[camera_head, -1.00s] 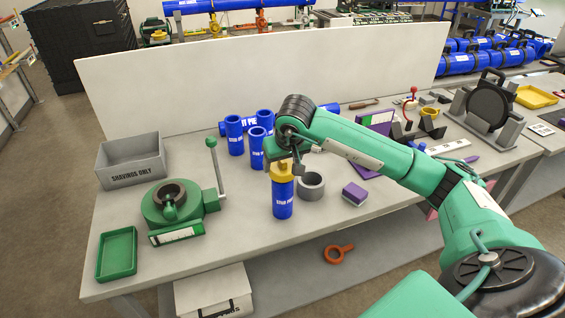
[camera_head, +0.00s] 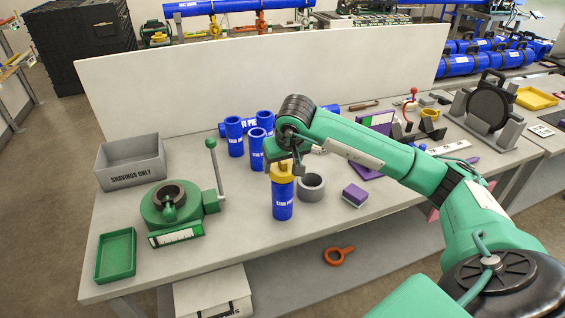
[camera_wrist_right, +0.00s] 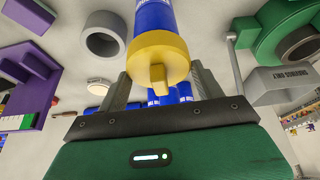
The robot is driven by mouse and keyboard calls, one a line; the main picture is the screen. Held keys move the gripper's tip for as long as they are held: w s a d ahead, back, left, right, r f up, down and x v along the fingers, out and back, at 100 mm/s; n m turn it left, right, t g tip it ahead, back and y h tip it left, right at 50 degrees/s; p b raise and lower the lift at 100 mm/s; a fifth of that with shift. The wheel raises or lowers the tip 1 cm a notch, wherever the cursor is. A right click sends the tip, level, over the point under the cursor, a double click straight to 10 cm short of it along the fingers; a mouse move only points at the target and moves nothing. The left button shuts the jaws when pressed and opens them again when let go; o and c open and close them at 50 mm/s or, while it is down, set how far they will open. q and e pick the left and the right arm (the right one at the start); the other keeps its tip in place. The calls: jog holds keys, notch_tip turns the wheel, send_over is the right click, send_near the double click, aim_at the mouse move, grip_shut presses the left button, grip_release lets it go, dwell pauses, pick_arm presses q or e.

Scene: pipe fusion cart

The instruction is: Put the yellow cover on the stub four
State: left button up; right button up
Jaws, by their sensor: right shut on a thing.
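The yellow cover (camera_head: 281,175) sits at the top of an upright blue stub (camera_head: 283,204) near the front of the bench. It also shows in the right wrist view (camera_wrist_right: 158,58), lined up with the end of the blue stub (camera_wrist_right: 154,16). My right gripper (camera_head: 284,167) is above this stub, shut on the yellow cover. Whether the cover is fully seated is hard to tell. Several more blue stubs, among them one at the left (camera_head: 235,137) and one nearer (camera_head: 256,150), stand behind. The stub numbers are not readable. My left gripper is not in view.
A grey ring (camera_head: 312,188) stands close to the right of the covered stub, with a purple block (camera_head: 355,194) beyond it. A green clamp tool with a lever (camera_head: 214,165), a shavings box (camera_head: 131,178) and a green tray (camera_head: 116,255) are at the left.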

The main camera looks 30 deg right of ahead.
jog(key=shift+f+b, duration=1.6)
jog(key=shift+f, duration=0.05)
jog(key=o, duration=1)
jog(key=shift+r, duration=0.15)
jog(key=b+v, duration=0.2)
jog(key=v, duration=1.1)
jog(key=shift+s+r+b, duration=0.15)
jog(key=shift+r+b, duration=0.15)
